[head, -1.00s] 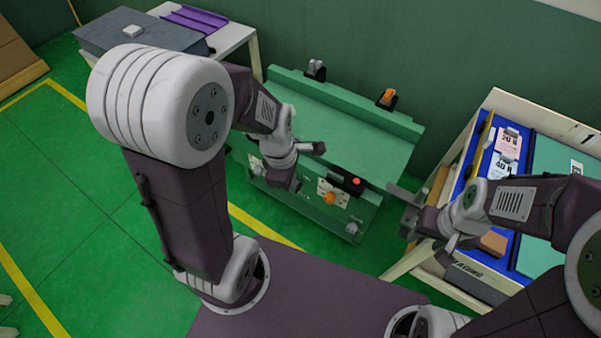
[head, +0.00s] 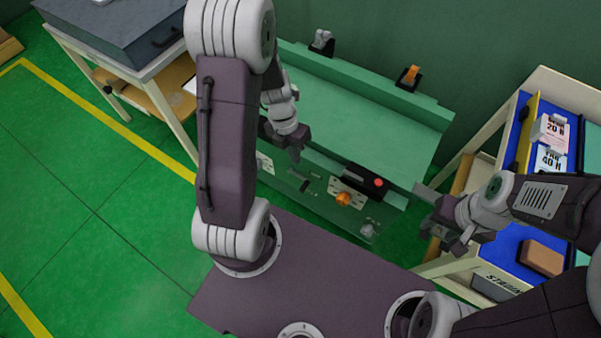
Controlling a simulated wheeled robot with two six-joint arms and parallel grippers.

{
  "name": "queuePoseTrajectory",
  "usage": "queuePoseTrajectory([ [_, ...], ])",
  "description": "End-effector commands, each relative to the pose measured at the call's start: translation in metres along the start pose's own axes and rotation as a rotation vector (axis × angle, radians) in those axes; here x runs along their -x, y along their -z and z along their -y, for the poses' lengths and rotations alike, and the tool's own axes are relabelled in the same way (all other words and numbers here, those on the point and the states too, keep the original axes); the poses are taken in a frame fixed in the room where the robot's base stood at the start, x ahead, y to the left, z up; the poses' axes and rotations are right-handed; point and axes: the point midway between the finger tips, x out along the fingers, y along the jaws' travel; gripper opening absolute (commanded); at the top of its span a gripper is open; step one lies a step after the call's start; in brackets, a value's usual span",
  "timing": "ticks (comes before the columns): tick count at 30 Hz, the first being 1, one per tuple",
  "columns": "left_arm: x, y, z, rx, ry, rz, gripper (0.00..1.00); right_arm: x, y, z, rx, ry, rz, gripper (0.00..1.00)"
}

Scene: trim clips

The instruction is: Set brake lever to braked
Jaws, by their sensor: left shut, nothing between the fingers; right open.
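A green bench (head: 350,105) with a control panel on its front face stands ahead in the head view. The panel carries an orange knob (head: 343,199), a dark box with a red button (head: 378,183) and small dark fittings (head: 303,181) at its left part. A grey fitting (head: 322,42) and an orange-topped one (head: 409,76) sit on the back ledge. I cannot tell which part is the brake lever. My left gripper (head: 294,154) is shut and empty, in front of the bench's front edge, left of the knob. My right gripper (head: 441,218) is open and empty, right of the panel.
A blue-lined rack (head: 480,250) with labelled cards and a brown block (head: 541,257) stands close at the right. A white table (head: 165,70) with a grey case (head: 120,40) is at the back left. Green floor on the left is clear.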

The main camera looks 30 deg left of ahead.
Motion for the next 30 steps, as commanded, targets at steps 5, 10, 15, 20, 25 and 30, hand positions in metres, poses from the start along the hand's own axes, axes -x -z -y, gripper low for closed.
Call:
queuePoseTrajectory([
  [5,-0.039,0.001,-0.001,-0.001,0.002,-0.005,0.0,-0.022,-0.003,-0.001,0.0,0.0,0.001,0.46],
  [10,-0.077,0.001,-0.001,-0.002,0.001,-0.004,0.0,-0.045,-0.005,-0.001,0.0,0.0,0.001,0.46],
  [15,-0.112,0.001,-0.001,-0.001,0.0,-0.003,0.0,-0.067,-0.007,-0.001,0.0,0.0,0.001,0.46],
  [20,-0.131,0.001,-0.001,-0.003,-0.001,-0.002,0.0,-0.08,-0.009,-0.002,0.0,0.0,0.001,0.46],
  [25,-0.136,0.001,0.0,-0.002,-0.001,-0.002,0.0,-0.084,-0.009,-0.002,0.0,0.0,0.001,0.46],
  [30,-0.135,0.001,0.0,-0.002,-0.001,-0.002,0.0,-0.083,-0.009,-0.002,0.0,0.0,0.0,0.46],
])
